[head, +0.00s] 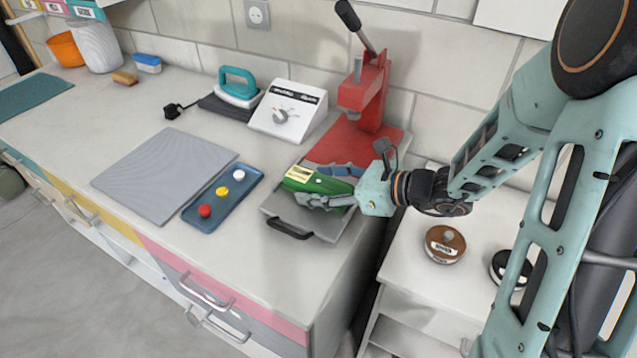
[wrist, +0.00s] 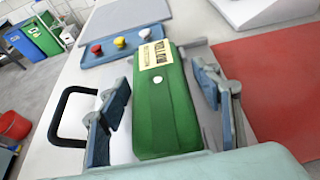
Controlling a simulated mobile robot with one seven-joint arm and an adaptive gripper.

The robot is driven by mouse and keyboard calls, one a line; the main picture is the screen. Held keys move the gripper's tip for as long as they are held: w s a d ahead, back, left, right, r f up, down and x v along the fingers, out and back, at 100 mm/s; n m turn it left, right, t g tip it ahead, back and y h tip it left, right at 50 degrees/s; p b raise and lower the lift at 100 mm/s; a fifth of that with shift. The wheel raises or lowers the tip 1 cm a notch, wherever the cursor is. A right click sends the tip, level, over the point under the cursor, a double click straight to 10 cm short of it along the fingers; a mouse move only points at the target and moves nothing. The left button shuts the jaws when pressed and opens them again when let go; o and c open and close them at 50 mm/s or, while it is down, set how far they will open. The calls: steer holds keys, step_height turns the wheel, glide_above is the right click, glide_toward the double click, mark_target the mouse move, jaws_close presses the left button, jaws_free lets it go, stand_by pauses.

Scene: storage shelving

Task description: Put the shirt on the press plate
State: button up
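The folded green shirt (head: 328,186), with a pale yellow label and white button, is at the grey press plate (head: 330,232) with the black handle. It also shows in the wrist view (wrist: 168,112), over the plate (wrist: 120,150); I cannot tell whether it rests on the plate. My gripper (head: 325,202) is at the shirt. In the wrist view its fingers (wrist: 165,88) stand on either side of the shirt, with visible gaps, so it is open.
The red press (head: 365,95) with a lever stands behind the plate. A blue tray (head: 238,198) with red, yellow and white knobs, a grey mat (head: 165,175), a white control box (head: 290,112) and a teal iron (head: 237,85) are on the counter. Round lidded jars (head: 444,243) stand lower right.

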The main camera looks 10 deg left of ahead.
steer(key=shift+r, duration=0.25)
steer(key=p+v, duration=0.1)
steer(key=v, duration=1.1)
steer(key=shift+f, duration=0.15)
